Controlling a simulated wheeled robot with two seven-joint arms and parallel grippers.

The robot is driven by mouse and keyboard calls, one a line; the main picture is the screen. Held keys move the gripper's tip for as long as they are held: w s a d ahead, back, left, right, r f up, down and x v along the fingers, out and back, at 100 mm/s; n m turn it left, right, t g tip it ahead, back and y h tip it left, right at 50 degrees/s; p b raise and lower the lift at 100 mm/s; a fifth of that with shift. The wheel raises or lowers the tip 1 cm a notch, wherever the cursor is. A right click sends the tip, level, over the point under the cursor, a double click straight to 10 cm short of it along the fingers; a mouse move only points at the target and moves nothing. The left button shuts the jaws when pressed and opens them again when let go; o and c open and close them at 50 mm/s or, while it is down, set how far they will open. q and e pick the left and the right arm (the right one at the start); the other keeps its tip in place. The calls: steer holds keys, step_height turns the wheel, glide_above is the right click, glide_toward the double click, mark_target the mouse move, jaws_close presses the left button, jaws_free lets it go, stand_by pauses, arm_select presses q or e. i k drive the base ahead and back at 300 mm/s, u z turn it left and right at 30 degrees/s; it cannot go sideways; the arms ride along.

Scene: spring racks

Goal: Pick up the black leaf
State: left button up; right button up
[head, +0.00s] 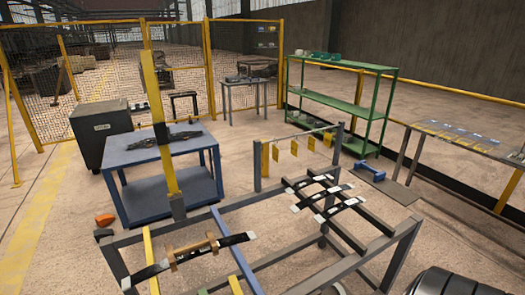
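A long black leaf with pale ends (225,242) lies across the left part of the grey rack frame (290,262), with brown blocks around its middle. Several more dark leaves with white ends (325,205) lie crossed over the right part of the same rack. A dark bundle of leaves (170,138) also lies on the blue table behind. I cannot tell from the picture which of these the task means. Neither of my grippers shows in the head view.
A yellow post (161,120) rises in front of the blue table (128,155). A black cabinet (102,133) stands left of it. Yellow tags (294,147) hang from a bar behind the rack. A green shelf (345,105) and a grey table (465,138) stand right. An orange object (105,219) lies left.

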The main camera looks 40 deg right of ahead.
mark_target(291, 190)
steer(key=z, duration=3.65)
steer(key=i, duration=1.25)
steer(key=u, duration=0.6)
steer(key=i, duration=2.5)
